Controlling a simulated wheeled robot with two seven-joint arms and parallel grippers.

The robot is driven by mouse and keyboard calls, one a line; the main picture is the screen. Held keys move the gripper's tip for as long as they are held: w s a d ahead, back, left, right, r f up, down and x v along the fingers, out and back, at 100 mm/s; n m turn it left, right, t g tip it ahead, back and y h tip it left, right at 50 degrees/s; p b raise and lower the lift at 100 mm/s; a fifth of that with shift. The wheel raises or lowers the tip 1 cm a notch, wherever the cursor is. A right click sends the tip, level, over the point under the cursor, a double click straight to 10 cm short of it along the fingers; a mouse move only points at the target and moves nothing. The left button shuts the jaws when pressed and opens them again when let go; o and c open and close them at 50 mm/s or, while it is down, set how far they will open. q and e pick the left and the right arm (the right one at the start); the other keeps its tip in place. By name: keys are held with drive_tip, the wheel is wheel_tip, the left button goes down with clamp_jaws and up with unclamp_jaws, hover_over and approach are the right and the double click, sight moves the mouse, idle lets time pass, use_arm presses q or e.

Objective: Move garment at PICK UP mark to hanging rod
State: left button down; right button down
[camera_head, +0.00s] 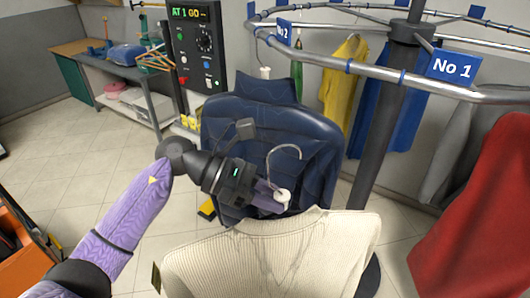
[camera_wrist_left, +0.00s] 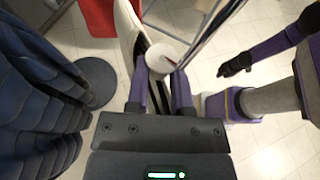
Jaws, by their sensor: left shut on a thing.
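My left gripper (camera_head: 272,197) is shut on the white knob (camera_head: 283,197) at the neck of a hanger, its curved metal hook (camera_head: 284,152) standing free above. A cream ribbed knit garment (camera_head: 275,255) hangs below it, cut off by the lower edge. In the left wrist view, the fingers (camera_wrist_left: 160,88) close around the white knob (camera_wrist_left: 160,58). My right gripper (camera_wrist_left: 235,65) shows small and dark at the right of that view; its jaws are too small to judge. No PICK UP mark is readable, and I cannot tell which rod is the hanging rod.
A curved metal rail (camera_head: 350,66) carries tags No 1 (camera_head: 452,67) and No 2. A navy puffer jacket (camera_head: 265,125) hangs right behind my gripper. Yellow, blue and red garments (camera_head: 485,225) hang to the right. A dark post (camera_head: 385,130) stands close by. A control panel (camera_head: 195,50) is at left.

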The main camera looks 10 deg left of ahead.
use_arm(q)
drive_tip(key=s+d+p, duration=0.5)
drive_tip(key=s+p, duration=0.4)
drive_tip(key=s, duration=0.2)
drive_tip(key=shift+s, duration=0.35)
